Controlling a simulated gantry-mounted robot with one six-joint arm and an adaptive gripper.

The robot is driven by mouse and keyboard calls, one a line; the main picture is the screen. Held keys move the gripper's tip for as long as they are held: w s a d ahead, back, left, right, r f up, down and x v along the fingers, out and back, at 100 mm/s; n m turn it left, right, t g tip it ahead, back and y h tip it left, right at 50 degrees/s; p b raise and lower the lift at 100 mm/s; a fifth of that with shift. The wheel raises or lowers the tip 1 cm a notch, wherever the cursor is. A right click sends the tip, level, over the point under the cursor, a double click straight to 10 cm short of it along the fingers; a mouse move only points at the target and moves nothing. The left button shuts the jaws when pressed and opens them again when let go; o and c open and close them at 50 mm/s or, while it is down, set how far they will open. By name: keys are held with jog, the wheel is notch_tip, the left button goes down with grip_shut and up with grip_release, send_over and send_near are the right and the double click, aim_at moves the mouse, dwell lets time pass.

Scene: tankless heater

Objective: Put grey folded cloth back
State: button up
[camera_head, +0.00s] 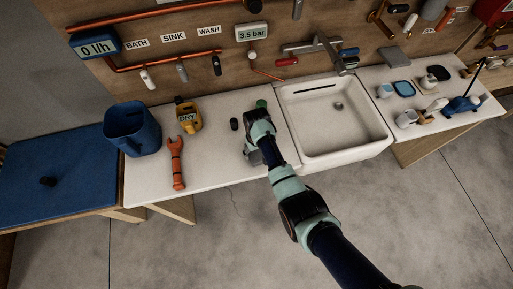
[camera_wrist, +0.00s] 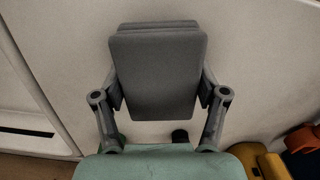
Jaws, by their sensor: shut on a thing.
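The grey folded cloth (camera_wrist: 156,75) is a flat, rounded block with a second layer showing behind its edge. In the wrist view my gripper (camera_wrist: 159,97) has one finger at each side of it and is shut on it. In the head view my gripper (camera_head: 252,152) is over the white counter just left of the sink, with a grey bit of the cloth (camera_head: 252,158) showing beside it. My own arm hides part of it there. I cannot tell whether the cloth touches the counter.
The white sink (camera_head: 345,137) is right of my gripper. A small dark cylinder (camera_head: 234,124) and a green-topped item (camera_head: 261,104) are close by. A grey flat pad (camera_head: 394,57) lies behind the sink's right side.

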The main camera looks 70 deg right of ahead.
jog(key=shift+f+b, duration=0.3)
jog(key=shift+f, duration=0.1)
jog(key=o, duration=1.2)
notch_tip(320, 180, up, 12)
